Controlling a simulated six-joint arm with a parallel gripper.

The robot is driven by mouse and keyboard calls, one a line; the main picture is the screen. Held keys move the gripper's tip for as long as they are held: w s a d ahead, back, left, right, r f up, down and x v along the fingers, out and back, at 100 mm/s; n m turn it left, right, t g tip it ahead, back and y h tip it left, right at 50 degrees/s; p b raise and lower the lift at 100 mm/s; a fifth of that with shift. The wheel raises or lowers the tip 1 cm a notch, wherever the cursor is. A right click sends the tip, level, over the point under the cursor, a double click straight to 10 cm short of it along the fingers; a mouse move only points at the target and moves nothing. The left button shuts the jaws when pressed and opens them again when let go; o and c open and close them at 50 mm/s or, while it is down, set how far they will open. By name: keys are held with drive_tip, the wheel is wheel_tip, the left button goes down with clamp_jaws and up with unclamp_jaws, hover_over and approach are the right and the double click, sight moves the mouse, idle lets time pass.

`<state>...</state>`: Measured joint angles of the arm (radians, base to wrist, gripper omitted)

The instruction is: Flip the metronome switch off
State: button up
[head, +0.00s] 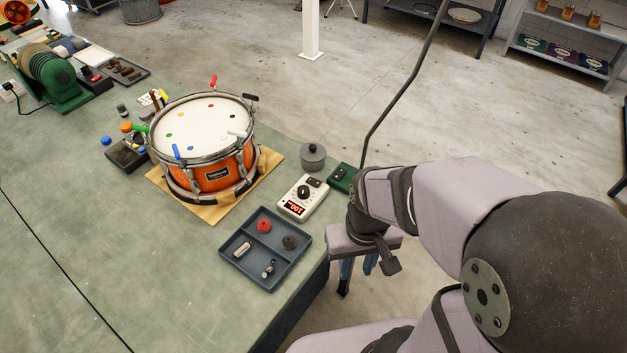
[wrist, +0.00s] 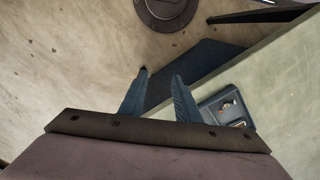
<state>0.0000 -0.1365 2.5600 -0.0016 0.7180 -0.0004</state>
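The metronome (head: 300,209) is a white box with a black dial and a lit red display. It sits on the bench near its right edge in the head view. A small dark part, possibly the switch (head: 314,183), shows at its far end; its position is too small to tell. My gripper (head: 358,270) is right of and nearer than the metronome, past the bench edge over the floor. In the wrist view, its two blue fingers (wrist: 160,80) stand apart with nothing between them. The metronome does not show clearly in the wrist view.
A divided tray (head: 243,272) with small parts lies in front of the metronome and also shows in the wrist view (wrist: 207,102). An orange drum (head: 222,168) stands left. A grey lidded pot (head: 313,157) and a green box (head: 341,179) stand close behind the metronome.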

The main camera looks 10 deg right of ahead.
drive_tip(key=c, duration=0.5)
drive_tip(key=shift+a, duration=0.15)
clamp_jaws()
drive_tip(key=w+a+n, duration=0.1)
drive_tip(key=w+a, duration=0.1)
drive_tip(key=w, duration=0.1)
drive_tip(key=w+a+f+n, duration=0.1)
drive_tip(key=w+a, duration=0.1)
drive_tip(key=w, duration=0.2)
drive_tip(key=w+a+f+n, duration=0.1)
drive_tip(key=w+a, duration=0.1)
drive_tip(key=w, duration=0.2)
drive_tip(key=shift+w+f+h+p, duration=0.25)
drive_tip(key=shift+h+p, duration=0.05)
drive_tip(key=shift+p, duration=0.1)
drive_tip(key=w+r+m+t+h, duration=0.2)
drive_tip(key=w+r+m, duration=1)
drive_tip(key=w, duration=0.4)
drive_tip(key=shift+d+r, duration=0.15)
drive_tip(key=shift+d, duration=0.1)
